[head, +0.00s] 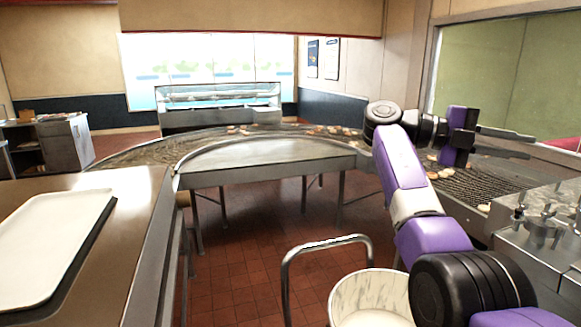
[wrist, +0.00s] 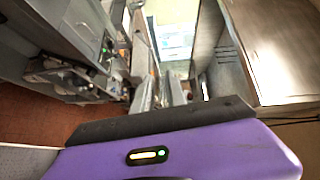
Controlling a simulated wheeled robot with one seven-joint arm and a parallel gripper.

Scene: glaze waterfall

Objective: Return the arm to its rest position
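My arm reaches up from the lower right of the head view, its purple and white links bent at a black joint. My gripper (head: 531,146) is held out to the right above the curved conveyor (head: 270,146). Its two dark fingers are apart, with nothing seen between them. In the wrist view, a purple part of my arm with a small lit indicator fills the bottom, with a dark bar along its upper edge.
A steel counter with a white tray (head: 45,245) stands at left. A pale round bin (head: 345,297) on a metal-handled frame is on the floor in front. Metal equipment (head: 545,225) stands at right, close below my arm. Small food pieces (head: 440,174) lie on the conveyor. Red tile floor is open at centre.

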